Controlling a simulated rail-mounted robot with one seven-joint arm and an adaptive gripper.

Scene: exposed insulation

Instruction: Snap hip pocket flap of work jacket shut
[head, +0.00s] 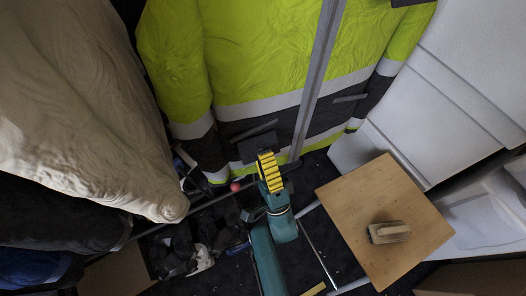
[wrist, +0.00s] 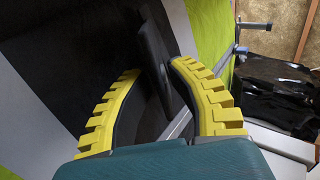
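The work jacket (head: 258,55) hangs at the back, yellow-green above and dark at the hem, with grey reflective bands. A dark hip pocket flap (head: 255,130) stands out from its lower left part. My gripper (head: 266,155), with yellow ridged fingers, is just in front of and below this flap. In the wrist view my gripper (wrist: 155,67) is open, its fingers apart. The dark flap (wrist: 152,42) juts down between the fingertips there; I cannot tell whether they touch it. The pocket opening and any snap are not clearly visible.
A second pocket flap (head: 350,98) is on the jacket's right. A wooden board (head: 370,205) with a block (head: 389,232) is at right. Beige cloth (head: 80,110) hangs at left. A small red ball (head: 235,186) is beside my gripper.

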